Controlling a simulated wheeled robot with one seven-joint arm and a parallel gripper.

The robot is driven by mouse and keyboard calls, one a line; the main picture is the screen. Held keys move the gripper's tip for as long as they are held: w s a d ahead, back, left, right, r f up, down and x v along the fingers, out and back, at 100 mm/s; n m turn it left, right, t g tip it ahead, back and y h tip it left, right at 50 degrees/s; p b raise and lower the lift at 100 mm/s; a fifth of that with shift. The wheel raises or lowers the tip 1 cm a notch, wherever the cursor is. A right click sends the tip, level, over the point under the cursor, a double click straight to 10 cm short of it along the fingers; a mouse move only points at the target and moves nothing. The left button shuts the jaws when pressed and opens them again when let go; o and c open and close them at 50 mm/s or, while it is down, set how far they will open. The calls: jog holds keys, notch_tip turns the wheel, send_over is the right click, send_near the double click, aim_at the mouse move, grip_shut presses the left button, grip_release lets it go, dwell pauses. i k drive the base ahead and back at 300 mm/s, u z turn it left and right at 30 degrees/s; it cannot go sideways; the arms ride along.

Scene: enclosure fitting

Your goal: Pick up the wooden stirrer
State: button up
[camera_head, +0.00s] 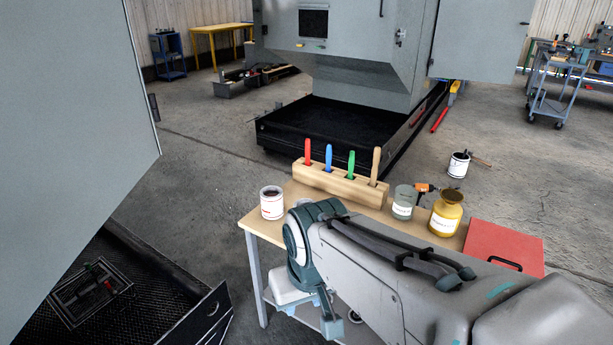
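A tan, wood-coloured stick (375,166), which looks like the wooden stirrer, stands upright in the rightmost place of a wooden block (338,187). The block is at the back edge of a small table (252,223). Red (308,150), blue (329,157) and green (350,164) handles stand to its left in the same block. The lower end of the stick is hidden in the block. My arm reaches in from the lower right and bends in front of the table. No gripper fingers can be made out below the bend.
On the table are a white jar (271,203), a grey-green jar (404,203), a yellow jar (445,215), an orange tool (424,188) and a red case (504,246). A paint can (458,165) stands on the floor behind. A grey enclosure panel (75,130) blocks the left.

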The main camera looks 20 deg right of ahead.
aim_at(374, 175)
jog(key=u, duration=0.6)
jog(key=k, duration=0.85)
jog(key=u, duration=0.45)
jog(key=i, duration=1.15)
jog(key=z, duration=0.9)
jog(key=i, duration=1)
jog(key=z, duration=1.6)
jog(key=i, duration=0.45)
jog(key=z, duration=0.35)
